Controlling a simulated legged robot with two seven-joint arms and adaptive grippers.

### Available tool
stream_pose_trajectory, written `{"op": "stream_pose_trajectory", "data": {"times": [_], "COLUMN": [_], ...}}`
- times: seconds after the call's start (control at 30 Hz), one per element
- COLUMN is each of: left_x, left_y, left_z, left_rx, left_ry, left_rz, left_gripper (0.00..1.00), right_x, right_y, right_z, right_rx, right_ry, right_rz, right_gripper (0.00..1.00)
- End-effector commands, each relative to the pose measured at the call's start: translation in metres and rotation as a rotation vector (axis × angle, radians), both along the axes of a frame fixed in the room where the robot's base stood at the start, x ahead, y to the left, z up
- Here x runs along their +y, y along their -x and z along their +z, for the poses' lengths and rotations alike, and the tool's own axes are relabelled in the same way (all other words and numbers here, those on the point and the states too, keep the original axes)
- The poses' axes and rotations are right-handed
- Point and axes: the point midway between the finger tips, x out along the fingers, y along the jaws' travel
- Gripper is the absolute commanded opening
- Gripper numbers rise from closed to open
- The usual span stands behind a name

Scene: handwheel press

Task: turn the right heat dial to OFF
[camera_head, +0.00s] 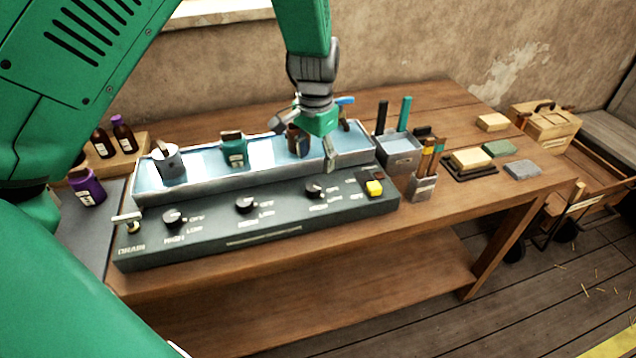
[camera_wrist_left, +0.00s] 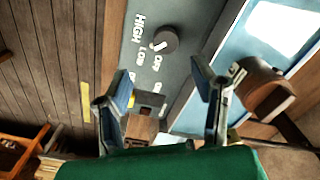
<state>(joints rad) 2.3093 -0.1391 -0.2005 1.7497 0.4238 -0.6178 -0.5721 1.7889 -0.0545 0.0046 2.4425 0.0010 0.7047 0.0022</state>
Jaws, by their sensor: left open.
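The right heat dial (camera_head: 314,190) is a black round knob on the dark sloped control panel (camera_head: 210,238), with white lettering beside it. In the left wrist view, one dial (camera_wrist_left: 165,40) shows near the words HIGH, LOW and OFF. Its white mark appears to point toward LOW. My left gripper (camera_head: 314,152) is open and empty, above the tank behind the right end of the panel. In the wrist view its fingers (camera_wrist_left: 162,82) are spread, apart from the dial. My right gripper is not in view.
Two more dials (camera_head: 245,204) (camera_head: 173,217) and a yellow button (camera_head: 374,188) are on the panel. The water tank (camera_head: 205,187) behind holds cups. A grey tool bin (camera_head: 400,155) and a brush holder (camera_head: 422,187) stand to the right. The wooden table front (camera_head: 330,245) is clear.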

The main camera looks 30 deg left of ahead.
Motion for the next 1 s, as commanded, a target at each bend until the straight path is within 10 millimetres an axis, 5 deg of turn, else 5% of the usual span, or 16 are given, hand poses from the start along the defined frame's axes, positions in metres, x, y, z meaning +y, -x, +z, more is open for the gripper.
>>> {"op": "stream_pose_trajectory", "data": {"times": [0.2,0.4,0.87,1.0], "left_x": [0.004,0.002,0.001,0.001], "left_y": [0.0,0.001,0.0,0.0], "left_z": [-0.051,-0.078,-0.091,-0.091], "left_rx": [0.006,0.0,0.0,0.0], "left_ry": [0.003,0.001,-0.001,0.001], "left_rz": [0.003,0.003,0.001,0.002], "left_gripper": [0.52,0.52,0.52,0.03], "right_x": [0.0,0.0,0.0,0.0], "right_y": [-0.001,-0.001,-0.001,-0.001], "right_z": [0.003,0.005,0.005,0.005], "right_rx": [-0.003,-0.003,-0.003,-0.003], "right_ry": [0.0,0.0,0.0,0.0], "right_rz": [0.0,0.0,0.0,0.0], "right_gripper": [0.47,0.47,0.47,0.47]}}
